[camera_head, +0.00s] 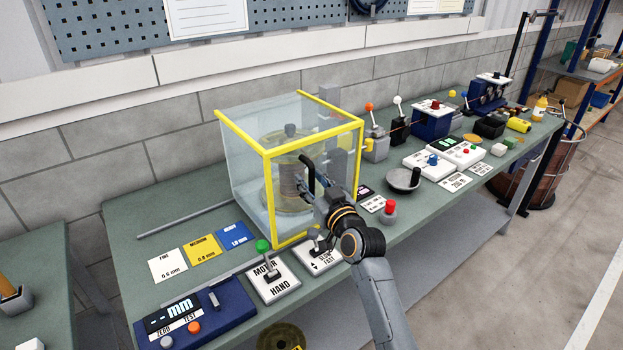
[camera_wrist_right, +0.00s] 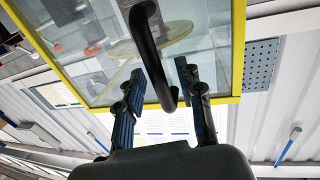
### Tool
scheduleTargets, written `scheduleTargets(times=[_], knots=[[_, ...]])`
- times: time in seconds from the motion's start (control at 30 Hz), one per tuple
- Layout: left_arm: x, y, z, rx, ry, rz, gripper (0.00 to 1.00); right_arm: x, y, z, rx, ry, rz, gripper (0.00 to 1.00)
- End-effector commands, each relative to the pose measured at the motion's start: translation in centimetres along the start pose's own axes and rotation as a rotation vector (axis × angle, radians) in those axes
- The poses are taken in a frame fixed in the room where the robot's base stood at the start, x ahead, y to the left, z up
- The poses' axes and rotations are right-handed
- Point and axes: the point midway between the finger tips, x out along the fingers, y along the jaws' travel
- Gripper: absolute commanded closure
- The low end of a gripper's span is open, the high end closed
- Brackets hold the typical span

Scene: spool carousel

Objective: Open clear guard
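The clear guard (camera_head: 245,175) is a see-through box with yellow edges. It stands over a spool (camera_head: 290,175) on the green bench and looks closed. A black bar handle (camera_head: 307,172) is on its front side; it also shows in the right wrist view (camera_wrist_right: 149,50). My right gripper (camera_head: 309,187) is at this handle. In the right wrist view its two fingers (camera_wrist_right: 161,75) are apart, one on each side of the handle, with gaps showing. Whether the handle lies fully between the fingertips in depth is hard to tell. My left gripper is not in view.
A MOTOR/HAND lever box (camera_head: 272,285) and a second lever plate (camera_head: 318,258) stand close in front of the guard. A red-topped button (camera_head: 389,208) and a dark dish (camera_head: 402,181) are right of my arm. Levers (camera_head: 374,140) stand behind. The wall (camera_head: 120,140) is close behind the bench.

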Motion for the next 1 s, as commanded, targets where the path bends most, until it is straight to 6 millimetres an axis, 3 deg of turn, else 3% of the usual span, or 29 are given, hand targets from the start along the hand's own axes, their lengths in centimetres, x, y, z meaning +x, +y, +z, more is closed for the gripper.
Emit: scheduleTargets(times=[0.37,0.53,1.0], knots=[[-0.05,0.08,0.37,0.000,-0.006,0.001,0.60,0.37,0.02,-0.02,0.000,0.001,0.001,0.65],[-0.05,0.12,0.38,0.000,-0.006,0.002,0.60,0.35,0.02,-0.01,0.000,0.000,0.001,1.00],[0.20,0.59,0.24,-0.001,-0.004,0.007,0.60,0.39,0.38,0.20,-0.001,-0.002,0.001,1.00]])
